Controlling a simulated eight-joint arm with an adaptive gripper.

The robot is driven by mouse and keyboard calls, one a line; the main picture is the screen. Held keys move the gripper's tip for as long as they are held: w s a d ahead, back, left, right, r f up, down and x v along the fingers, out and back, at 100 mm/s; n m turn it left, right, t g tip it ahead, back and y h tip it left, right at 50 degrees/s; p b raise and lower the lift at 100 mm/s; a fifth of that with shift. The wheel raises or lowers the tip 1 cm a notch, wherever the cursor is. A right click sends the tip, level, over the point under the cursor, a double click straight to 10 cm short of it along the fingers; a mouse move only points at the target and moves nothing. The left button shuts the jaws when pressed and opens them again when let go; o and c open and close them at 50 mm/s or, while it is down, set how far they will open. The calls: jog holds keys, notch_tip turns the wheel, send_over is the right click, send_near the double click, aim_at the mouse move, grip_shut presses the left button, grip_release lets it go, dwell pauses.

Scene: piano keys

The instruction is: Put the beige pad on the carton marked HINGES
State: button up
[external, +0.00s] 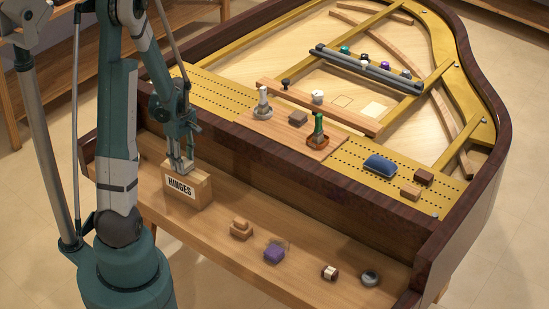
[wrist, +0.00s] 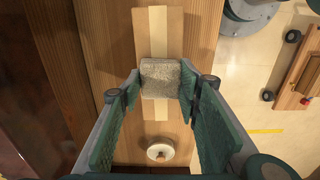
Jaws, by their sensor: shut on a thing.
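The carton marked HINGES (external: 188,188) stands on the wooden ledge at the front left of the piano, its label facing the camera. Its top with a pale tape strip (wrist: 158,35) shows in the wrist view. The beige pad (wrist: 160,78) is a speckled block between my fingertips, over the tape strip. My gripper (external: 181,165) is at the carton's top and is shut on the pad; its two fingers (wrist: 160,84) press the pad's sides. The pad is hardly visible in the external view. I cannot tell whether it touches the carton.
A purple block (external: 275,253), stacked wooden pieces (external: 241,229), a brown-and-white piece (external: 329,272) and a grey round piece (external: 370,278) lie along the ledge to the right. A white round piece (wrist: 160,150) shows below the pad in the wrist view. The piano's dark rail (external: 300,205) runs behind the ledge.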

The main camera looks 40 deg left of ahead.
jog(key=shift+f, duration=0.2)
jog(key=o, duration=0.8)
jog(key=shift+r, duration=0.3)
jog(key=shift+r+p, duration=0.85)
jog(key=shift+r, duration=5.05)
